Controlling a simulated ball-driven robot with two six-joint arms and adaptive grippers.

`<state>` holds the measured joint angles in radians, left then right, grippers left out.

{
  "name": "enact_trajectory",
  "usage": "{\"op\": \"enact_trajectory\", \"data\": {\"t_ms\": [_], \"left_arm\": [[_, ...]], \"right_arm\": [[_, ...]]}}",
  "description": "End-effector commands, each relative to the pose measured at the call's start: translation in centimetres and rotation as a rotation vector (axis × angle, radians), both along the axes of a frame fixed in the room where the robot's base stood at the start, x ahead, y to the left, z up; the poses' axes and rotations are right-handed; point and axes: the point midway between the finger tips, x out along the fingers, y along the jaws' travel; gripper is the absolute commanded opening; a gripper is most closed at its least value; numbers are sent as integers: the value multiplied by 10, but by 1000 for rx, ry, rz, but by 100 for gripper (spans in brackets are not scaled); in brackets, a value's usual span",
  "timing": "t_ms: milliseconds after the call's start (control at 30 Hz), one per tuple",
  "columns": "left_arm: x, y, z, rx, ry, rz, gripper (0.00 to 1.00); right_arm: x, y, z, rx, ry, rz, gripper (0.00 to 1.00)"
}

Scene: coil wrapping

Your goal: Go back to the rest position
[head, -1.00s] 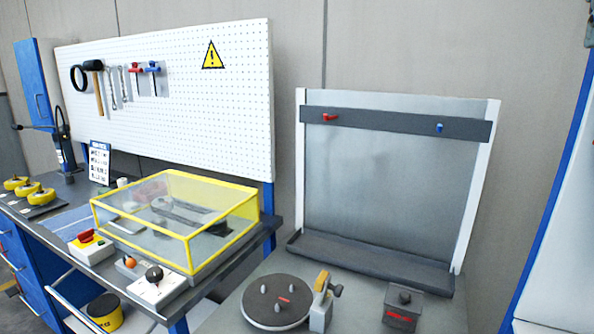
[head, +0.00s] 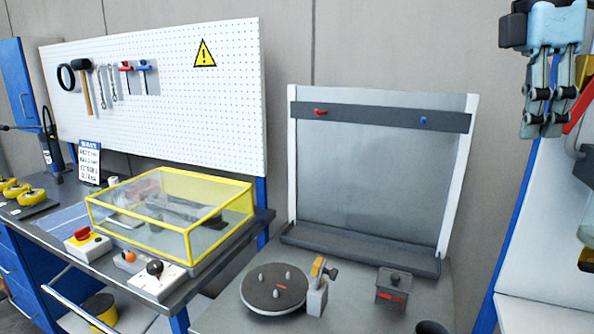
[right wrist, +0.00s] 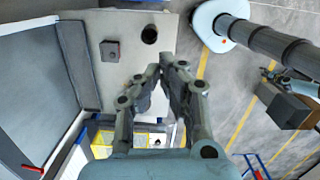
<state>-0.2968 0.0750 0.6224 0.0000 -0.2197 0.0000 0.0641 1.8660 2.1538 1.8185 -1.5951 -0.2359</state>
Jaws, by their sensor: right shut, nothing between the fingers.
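My right gripper (head: 546,128) hangs at the upper right of the head view, in front of the blue-and-white shelf unit. Its fingers point down. In the right wrist view its fingertips (right wrist: 163,72) are together with nothing between them, high above the floor and the table. My left gripper is in neither view. The grey table (head: 225,318) carries a dark round turntable (head: 274,289) with upright pegs, a small yellow-and-grey clamp (head: 318,290) and a dark box with a red label (head: 391,289). A dark round cup (head: 431,327) stands at the lower edge.
A grey back panel (head: 375,185) with a red and a blue peg stands behind the table. The workbench at left holds a yellow-framed clear cover (head: 187,231) and switch boxes. A white pegboard (head: 190,110) hangs above. The shelf unit (head: 555,235) is at right.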

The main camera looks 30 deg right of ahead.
Motion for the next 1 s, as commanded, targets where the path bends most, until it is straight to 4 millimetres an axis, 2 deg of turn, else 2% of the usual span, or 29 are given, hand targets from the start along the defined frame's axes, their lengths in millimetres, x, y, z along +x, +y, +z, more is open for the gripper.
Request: {"op": "enact_trajectory", "data": {"t_ms": [33, 167, 233, 400, 500, 600, 700, 800, 1000], "left_arm": [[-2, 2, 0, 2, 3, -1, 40], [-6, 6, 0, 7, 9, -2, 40], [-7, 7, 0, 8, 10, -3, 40], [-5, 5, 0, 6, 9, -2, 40], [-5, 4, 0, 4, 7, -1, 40], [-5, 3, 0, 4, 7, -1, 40], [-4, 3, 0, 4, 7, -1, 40], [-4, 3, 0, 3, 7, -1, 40], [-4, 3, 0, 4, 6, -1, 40]], "right_arm": [[1, 3, -18, 15, -3, 12, 0], [6, 12, -71, 43, -35, 36, 0], [7, 22, -106, 64, -63, 43, 0], [2, 67, -194, 132, -174, 1, 0], [-5, 98, -233, 168, -247, -70, 0], [-16, 126, -261, 190, -316, -175, 0], [-27, 147, -278, 194, -370, -290, 0], [-38, 161, -287, 185, -408, -398, 0], [-60, 175, -295, 145, -446, -593, 0]]}}
